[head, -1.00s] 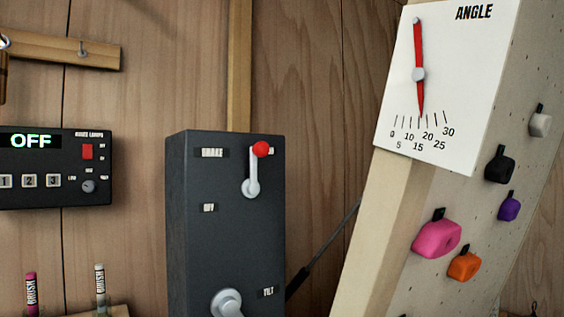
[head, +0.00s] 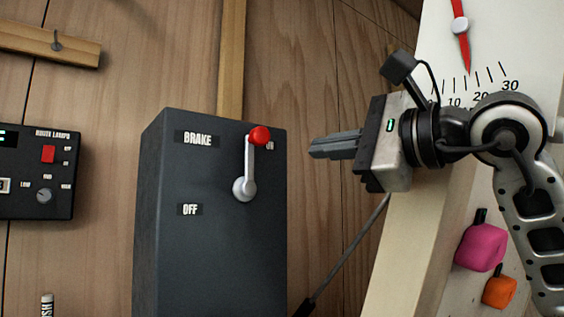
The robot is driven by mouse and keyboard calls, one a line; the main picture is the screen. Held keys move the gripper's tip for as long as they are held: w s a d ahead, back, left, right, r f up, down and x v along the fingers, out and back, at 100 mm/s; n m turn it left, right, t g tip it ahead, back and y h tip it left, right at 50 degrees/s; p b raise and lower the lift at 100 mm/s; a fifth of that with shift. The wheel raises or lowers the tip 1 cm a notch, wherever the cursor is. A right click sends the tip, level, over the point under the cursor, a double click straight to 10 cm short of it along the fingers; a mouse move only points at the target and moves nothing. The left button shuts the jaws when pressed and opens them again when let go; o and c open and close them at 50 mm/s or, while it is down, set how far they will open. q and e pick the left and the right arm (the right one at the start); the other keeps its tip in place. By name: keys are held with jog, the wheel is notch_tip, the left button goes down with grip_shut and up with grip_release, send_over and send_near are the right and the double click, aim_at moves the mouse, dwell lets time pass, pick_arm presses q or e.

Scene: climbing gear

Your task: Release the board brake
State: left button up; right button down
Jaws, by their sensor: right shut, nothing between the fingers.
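The brake lever (head: 247,167) is a grey handle with a red ball knob (head: 260,136) on the front of a dark box (head: 210,255). It points up, its knob close to a partly covered label at upper right. The BRAKE label (head: 197,139) is at upper left and the OFF label (head: 189,209) lower left. My right gripper (head: 312,148) is shut and empty, its fingers pointing left toward the knob, with a visible gap in the picture between fingertips and knob. My left gripper is not in view.
The tilted climbing board with its angle scale (head: 480,85) and red pointer stands at right, behind my right arm. Pink (head: 482,247) and orange (head: 499,291) holds sit on it. A control panel (head: 40,185) hangs at left. A thin dark strut (head: 350,255) runs beside the box.

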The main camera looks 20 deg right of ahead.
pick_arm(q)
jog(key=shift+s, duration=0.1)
pick_arm(e)
jog(key=shift+s+d+r+t+h, duration=0.25)
jog(key=shift+d+r+t+h, duration=0.2)
jog(key=shift+d+r, duration=0.25)
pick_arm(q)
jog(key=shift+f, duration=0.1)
pick_arm(e)
jog(key=shift+a, duration=0.1)
pick_arm(q)
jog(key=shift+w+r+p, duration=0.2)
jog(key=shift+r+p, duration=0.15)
jog(key=shift+p, duration=0.5)
pick_arm(e)
jog(key=x, duration=1)
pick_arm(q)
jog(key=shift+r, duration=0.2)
pick_arm(e)
jog(key=shift+a+r, duration=0.1)
